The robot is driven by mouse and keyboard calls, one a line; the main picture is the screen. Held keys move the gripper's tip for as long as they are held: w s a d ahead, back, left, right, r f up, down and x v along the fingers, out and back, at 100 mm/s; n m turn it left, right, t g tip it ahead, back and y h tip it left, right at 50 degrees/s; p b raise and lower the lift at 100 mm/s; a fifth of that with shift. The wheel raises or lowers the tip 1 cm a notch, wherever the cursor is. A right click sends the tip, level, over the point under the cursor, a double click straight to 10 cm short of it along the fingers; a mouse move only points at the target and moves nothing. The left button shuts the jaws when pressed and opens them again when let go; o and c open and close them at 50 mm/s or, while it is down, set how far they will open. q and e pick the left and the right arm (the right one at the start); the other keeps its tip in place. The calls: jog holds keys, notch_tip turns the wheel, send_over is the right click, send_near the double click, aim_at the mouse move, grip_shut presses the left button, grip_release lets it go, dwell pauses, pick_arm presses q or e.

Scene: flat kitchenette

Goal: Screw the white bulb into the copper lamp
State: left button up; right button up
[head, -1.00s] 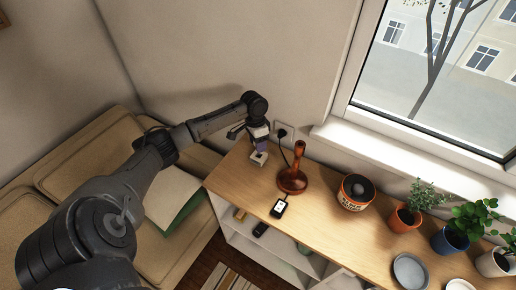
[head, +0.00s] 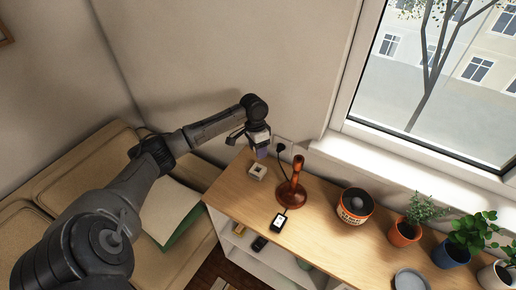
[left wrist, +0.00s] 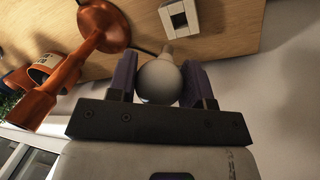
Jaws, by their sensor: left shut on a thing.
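The copper lamp (head: 293,188) stands upright on the wooden counter, with a round base and a slim stem; no bulb shows at its top. In the left wrist view the lamp (left wrist: 84,47) is at the upper left, apart from the gripper. My left gripper (head: 261,152) is above the counter's left end, left of the lamp. Its purple fingers are shut on the white bulb (left wrist: 160,82), with the bulb's narrow base pointing away from the palm. In the head view I cannot make out the bulb. My right gripper is not in view.
A small white square holder (head: 257,170) sits below the gripper; it also shows in the left wrist view (left wrist: 178,16). A black device (head: 279,221) lies near the lamp. An orange-black pot (head: 354,207) and plants stand to the right. A window (head: 440,90) is behind.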

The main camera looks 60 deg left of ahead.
pick_arm(q)
jog(key=s+d+n+t, duration=0.1)
jog(key=d+n, duration=0.4)
jog(key=d, duration=1.1)
jog(key=w+d+r+m, duration=0.3)
jog(key=d+r+m, duration=0.1)
jog(key=d+r, duration=1.1)
jog(key=shift+w+d+r+g, duration=0.15)
jog(key=shift+d+r+g, duration=0.25)
jog(key=shift+d, duration=0.6)
